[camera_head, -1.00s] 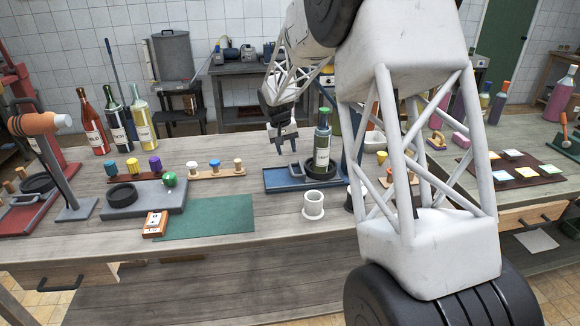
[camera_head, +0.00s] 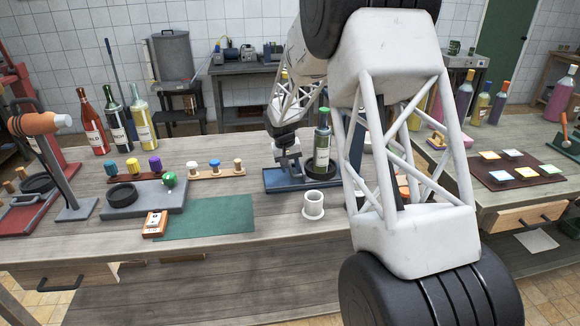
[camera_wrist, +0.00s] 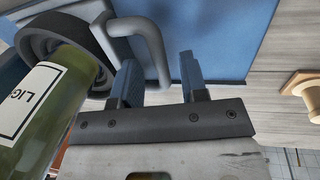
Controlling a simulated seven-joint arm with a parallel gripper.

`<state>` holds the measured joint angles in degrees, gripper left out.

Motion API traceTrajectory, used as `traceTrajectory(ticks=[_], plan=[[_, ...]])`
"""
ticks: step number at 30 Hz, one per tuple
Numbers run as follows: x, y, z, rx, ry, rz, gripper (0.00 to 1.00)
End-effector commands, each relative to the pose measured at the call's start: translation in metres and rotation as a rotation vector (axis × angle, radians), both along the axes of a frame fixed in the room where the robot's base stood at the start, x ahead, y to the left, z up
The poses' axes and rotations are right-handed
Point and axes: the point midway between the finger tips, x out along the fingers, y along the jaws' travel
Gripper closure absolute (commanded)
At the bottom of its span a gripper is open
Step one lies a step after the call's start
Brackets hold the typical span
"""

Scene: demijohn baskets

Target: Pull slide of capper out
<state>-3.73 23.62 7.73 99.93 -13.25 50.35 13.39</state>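The capper has a blue base (camera_head: 285,181), also in the wrist view (camera_wrist: 225,35). On it is the grey slide with a dark ring (camera_wrist: 48,32) and a bent grey handle (camera_wrist: 152,45). A green bottle (camera_head: 322,150) with a green top and white label stands upright at the ring. It also shows in the wrist view (camera_wrist: 65,85). My gripper (camera_head: 288,163) is low over the left part of the base, left of the bottle. In the wrist view my gripper (camera_wrist: 160,75) is open, its fingers apart with the handle's end between them; I cannot tell whether they touch.
A white cup (camera_head: 313,205) stands in front of the capper. A stopper rack (camera_head: 215,172), a grey stand (camera_head: 145,198) and a green mat (camera_head: 210,218) lie to the left. A wooden spool-like piece (camera_wrist: 302,85) is right in the wrist view. Bare tabletop lies left of the base.

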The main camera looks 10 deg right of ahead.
Motion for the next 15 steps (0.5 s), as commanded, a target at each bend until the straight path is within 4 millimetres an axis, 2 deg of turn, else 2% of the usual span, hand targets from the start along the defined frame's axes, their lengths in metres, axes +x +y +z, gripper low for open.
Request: traceTrajectory(ticks=[9,15], plan=[[0.0001,-0.0002,-0.0013,0.0,0.0,0.0,0.6],[0.0,-0.0001,-0.0012,0.0,0.0,0.0,0.91]])
